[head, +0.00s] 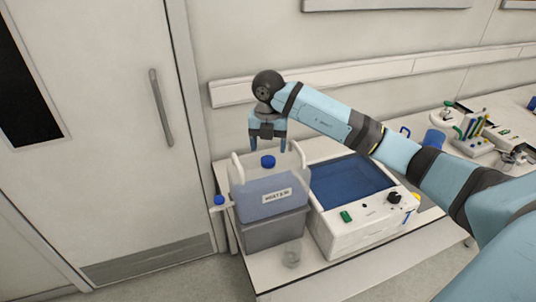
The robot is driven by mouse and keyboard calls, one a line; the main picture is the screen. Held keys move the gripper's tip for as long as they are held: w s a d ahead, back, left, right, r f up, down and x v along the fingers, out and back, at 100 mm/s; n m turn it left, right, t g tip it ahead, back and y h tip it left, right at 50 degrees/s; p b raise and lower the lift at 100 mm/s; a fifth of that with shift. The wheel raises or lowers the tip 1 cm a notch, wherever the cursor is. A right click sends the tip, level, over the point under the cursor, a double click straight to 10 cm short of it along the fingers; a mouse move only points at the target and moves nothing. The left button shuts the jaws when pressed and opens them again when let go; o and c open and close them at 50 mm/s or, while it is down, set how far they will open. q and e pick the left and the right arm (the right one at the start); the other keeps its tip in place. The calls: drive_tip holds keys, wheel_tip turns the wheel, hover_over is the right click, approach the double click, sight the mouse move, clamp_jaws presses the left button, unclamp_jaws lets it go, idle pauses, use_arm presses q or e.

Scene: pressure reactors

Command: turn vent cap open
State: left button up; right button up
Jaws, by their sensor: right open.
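A clear waste container (264,196) with bluish liquid and a white label stands on a grey box at the left end of the bench. A blue cap (267,161) sits upright on its top. A second, smaller blue cap (219,200) is on a spout at its left side. I cannot tell which of the two is the vent cap. My right gripper (267,146) is open, pointing down just above the top cap. Whether its fingers touch the cap is not clear. My left gripper is not in view.
White handles (238,168) rise from the container. A white bath with a blue basin (350,184) stands close on the right. A small glass beaker (291,254) is in front. A wall rail (370,72) runs behind, and a door (105,120) is left.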

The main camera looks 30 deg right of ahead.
sight(268, 159)
drive_tip(key=shift+f+p, duration=0.35)
drive_tip(key=shift+f, duration=2.05)
drive_tip(key=c, duration=0.9)
